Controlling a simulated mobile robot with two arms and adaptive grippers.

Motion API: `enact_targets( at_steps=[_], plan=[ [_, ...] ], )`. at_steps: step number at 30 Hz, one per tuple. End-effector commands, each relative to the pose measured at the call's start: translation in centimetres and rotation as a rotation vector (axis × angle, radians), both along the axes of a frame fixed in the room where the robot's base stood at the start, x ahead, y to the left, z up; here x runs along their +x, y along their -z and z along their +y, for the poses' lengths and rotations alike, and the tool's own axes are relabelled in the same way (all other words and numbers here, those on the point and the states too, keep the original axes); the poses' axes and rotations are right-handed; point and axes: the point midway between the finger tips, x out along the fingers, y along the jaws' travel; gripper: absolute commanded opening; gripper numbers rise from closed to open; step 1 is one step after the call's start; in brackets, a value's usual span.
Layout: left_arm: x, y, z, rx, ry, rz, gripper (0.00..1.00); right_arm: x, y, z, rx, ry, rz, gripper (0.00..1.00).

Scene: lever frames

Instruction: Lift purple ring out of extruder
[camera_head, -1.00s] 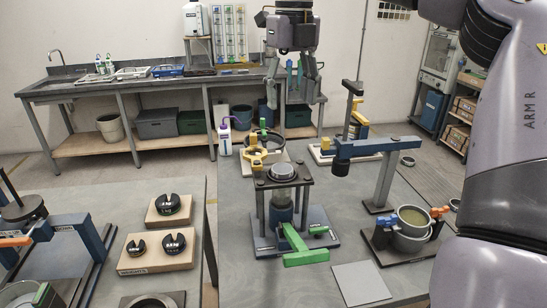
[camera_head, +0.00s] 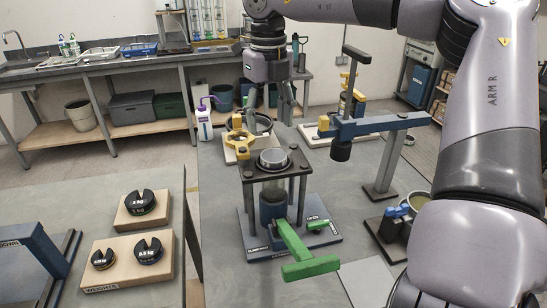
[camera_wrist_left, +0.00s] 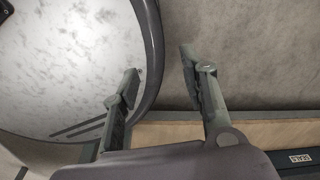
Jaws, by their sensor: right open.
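The extruder stands on a blue-grey base (camera_head: 255,238) in the middle of the right-hand table, with dark posts, a dark top plate (camera_head: 250,173) and a green lever (camera_head: 297,248) at its front. A grey metallic ring (camera_head: 273,158) sits on the top plate. No clearly purple ring shows; any ring inside is hidden. My right gripper (camera_head: 266,106) is open and empty, pointing down behind the extruder, apart from it in the picture.
A blue arm on a post (camera_head: 375,125) stands right of the extruder. A yellow-handled pot (camera_head: 240,142) stands behind it. Black weights (camera_head: 148,250) lie on wooden blocks on the left table. A flat grey plate (camera_head: 368,280) lies at the front right.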

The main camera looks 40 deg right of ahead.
Motion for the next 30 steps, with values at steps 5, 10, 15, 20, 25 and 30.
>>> enact_targets(
  at_steps=[5, 10, 15, 20, 25, 30],
  plan=[
    [1.4, -0.4, -0.3, -0.005, -0.002, -0.021, 0.40, 0.0, 2.0, 0.0, 0.000, -0.001, 0.000, 0.56],
    [1.3, -0.8, -0.5, -0.007, -0.002, -0.021, 0.40, -0.2, 3.1, 0.0, 0.002, 0.000, 0.002, 0.56],
    [0.9, -1.6, -0.5, -0.006, -0.002, -0.013, 0.40, -0.8, 5.6, -0.1, 0.003, -0.001, 0.003, 0.56],
    [0.5, -1.8, -0.5, -0.006, -0.002, -0.008, 0.40, -0.7, 7.3, -0.1, 0.000, 0.000, 0.000, 0.56],
    [0.4, -1.7, -0.4, -0.006, -0.003, -0.007, 0.40, -0.7, 7.5, -0.1, 0.000, 0.000, -0.002, 0.56],
    [0.4, -1.7, -0.4, -0.006, -0.002, -0.006, 0.40, -0.7, 7.5, -0.1, 0.000, 0.000, -0.002, 0.50]
  ],
)
